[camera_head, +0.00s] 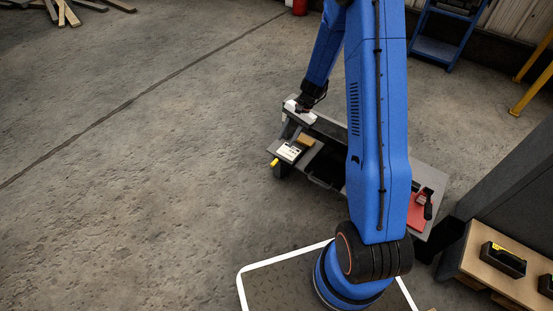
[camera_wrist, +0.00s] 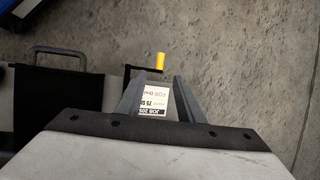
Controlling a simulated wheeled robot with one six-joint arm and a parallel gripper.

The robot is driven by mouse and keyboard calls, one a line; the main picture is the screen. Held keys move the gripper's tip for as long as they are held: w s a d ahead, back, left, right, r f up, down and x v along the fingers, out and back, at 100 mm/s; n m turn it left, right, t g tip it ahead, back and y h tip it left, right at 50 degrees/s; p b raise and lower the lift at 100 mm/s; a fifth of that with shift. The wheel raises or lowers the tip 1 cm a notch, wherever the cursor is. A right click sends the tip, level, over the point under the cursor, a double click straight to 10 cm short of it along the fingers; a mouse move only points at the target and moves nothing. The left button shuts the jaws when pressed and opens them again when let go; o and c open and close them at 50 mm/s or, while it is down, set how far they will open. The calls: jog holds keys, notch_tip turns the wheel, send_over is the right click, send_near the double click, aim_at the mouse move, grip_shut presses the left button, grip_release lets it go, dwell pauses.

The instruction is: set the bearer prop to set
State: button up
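A yellow piece (camera_head: 274,162), perhaps the bearer prop's handle, sticks out at the left end of the grey bench. The wrist view shows this yellow piece (camera_wrist: 159,61) just beyond my fingertips, with a dark bar beside it. I cannot tell the prop's position from it. My gripper (camera_head: 292,118) is above the bench's left end. In the wrist view my gripper (camera_wrist: 157,82) has its two dark fingers apart. A white printed card (camera_wrist: 155,102) shows between them, and the card (camera_head: 290,152) lies on the bench in the head view. Nothing appears held.
The grey bench (camera_head: 428,178) carries a tan block (camera_head: 306,140) and a red item (camera_head: 417,212) with a black tool on it. A wooden bench (camera_head: 488,272) with black cases stands at the lower right. The floor left of the bench is clear.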

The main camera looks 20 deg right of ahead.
aim_at(275, 161)
jog(key=x, duration=1.2)
jog(key=shift+f, duration=0.25)
grip_shut()
